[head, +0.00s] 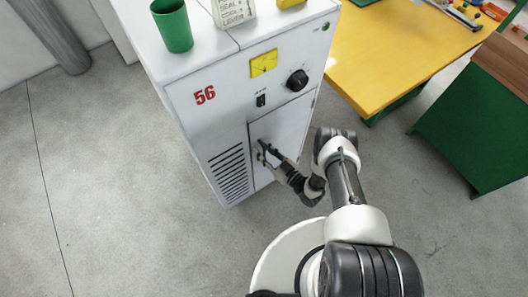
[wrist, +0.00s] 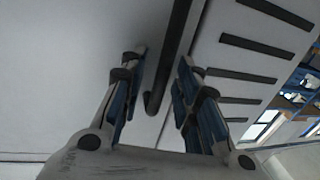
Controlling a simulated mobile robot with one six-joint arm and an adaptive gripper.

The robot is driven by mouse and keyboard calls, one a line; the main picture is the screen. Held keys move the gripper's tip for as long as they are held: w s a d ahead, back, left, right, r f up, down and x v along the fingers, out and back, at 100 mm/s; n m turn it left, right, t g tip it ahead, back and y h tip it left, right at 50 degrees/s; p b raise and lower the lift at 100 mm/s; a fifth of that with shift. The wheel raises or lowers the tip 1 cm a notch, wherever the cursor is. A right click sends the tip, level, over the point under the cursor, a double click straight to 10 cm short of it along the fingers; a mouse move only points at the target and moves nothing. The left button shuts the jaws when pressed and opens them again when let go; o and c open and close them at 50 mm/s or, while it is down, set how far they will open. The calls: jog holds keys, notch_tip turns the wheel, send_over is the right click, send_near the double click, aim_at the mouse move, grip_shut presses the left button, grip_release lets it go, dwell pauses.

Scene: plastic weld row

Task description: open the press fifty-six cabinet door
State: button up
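The white press cabinet (head: 222,122) bears a red 56 and stands in the middle of the head view. Its door (head: 287,122) is at the lower right of the front and looks shut, flush with the panel. My gripper (head: 264,152) is at the left part of the door, where the fingers hide most of the handle. In the wrist view the handle is a dark upright bar (wrist: 178,50). The fingers of my gripper (wrist: 160,65) stand apart on either side of the bar, with gaps on both sides. The gripper is open.
Vent slots (head: 230,174) lie left of the door. A dark knob (head: 297,80) and a yellow meter (head: 263,64) are above it. A green cup (head: 172,26) stands on top. A yellow table (head: 395,55) is to the right. The floor in front is clear.

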jog(key=shift+c, duration=0.5)
grip_shut()
